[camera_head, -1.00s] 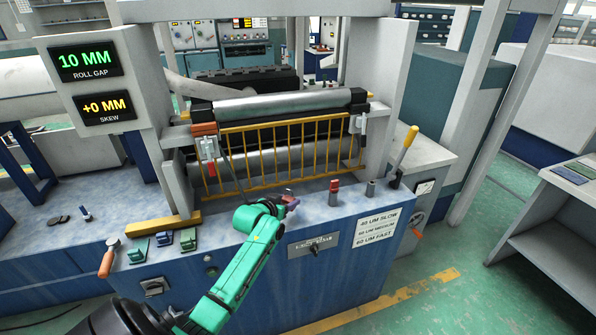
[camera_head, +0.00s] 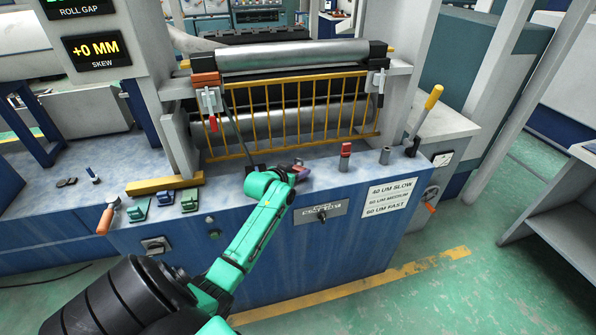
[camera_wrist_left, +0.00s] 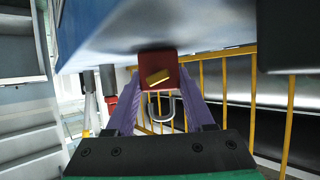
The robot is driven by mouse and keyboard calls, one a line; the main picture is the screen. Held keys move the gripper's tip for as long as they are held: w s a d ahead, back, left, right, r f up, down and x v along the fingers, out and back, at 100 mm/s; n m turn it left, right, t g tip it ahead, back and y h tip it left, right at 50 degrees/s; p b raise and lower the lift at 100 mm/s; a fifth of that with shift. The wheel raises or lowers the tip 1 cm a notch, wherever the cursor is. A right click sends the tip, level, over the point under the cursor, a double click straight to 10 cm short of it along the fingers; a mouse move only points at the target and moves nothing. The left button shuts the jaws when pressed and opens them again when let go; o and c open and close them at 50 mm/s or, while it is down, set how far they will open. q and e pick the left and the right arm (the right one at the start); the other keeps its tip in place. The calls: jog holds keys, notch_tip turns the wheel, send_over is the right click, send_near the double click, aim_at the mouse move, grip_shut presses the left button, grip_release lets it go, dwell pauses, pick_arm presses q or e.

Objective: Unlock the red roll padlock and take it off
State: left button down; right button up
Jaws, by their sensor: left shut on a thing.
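My left gripper (camera_head: 297,168) is just above the blue deck's front part, below the yellow guard. In the left wrist view its purple fingers (camera_wrist_left: 160,88) are shut on a red block-shaped padlock body (camera_wrist_left: 146,65). A brass-coloured bar (camera_wrist_left: 158,77) shows on its face, and a grey U-shaped shackle (camera_wrist_left: 168,104) shows between the fingers. In the head view the padlock is mostly hidden by the gripper. I cannot tell whether the shackle is locked or hooked on anything. My right gripper is not in view.
The yellow barred guard (camera_head: 285,115) stands before the rollers (camera_head: 290,55). Green and blue clamps (camera_head: 164,197) and an orange handle (camera_head: 106,219) are at left.

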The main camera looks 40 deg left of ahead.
pick_arm(q)
jog(key=shift+w, duration=0.1)
jog(key=shift+c, duration=1)
grip_release()
jog(key=v, duration=1.4)
jog(key=shift+s, duration=0.3)
jog(key=shift+d+r, duration=0.1)
jog(key=shift+d, duration=0.05)
